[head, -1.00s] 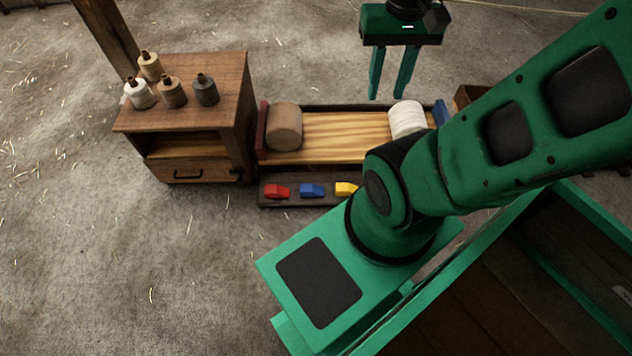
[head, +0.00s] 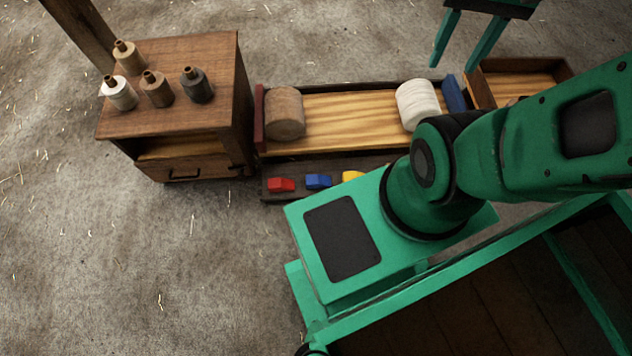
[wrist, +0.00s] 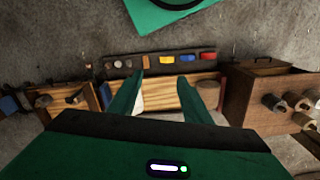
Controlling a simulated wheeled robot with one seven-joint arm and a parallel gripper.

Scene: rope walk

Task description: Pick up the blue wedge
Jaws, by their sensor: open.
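The blue wedge (head: 318,181) lies in a dark shallow tray (head: 345,163) in front of the wooden bench, between a red wedge (head: 281,184) and a yellow wedge (head: 352,176). In the wrist view the blue wedge (wrist: 187,58) lies beyond my fingertips, in the same row. My gripper (head: 452,57) is open and empty, raised above and behind the bench's right part in the head view. In the wrist view my gripper (wrist: 172,80) has its two fingers spread apart, with the board between them. Part of the tray is hidden behind my arm in the head view.
The bench board (head: 345,122) holds a brown roll (head: 285,113) and a white roll (head: 418,104), with red and blue end plates. A wooden cabinet (head: 185,125) with several bottles stands at left. A wooden box (head: 518,78) is at right. The floor at left is clear.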

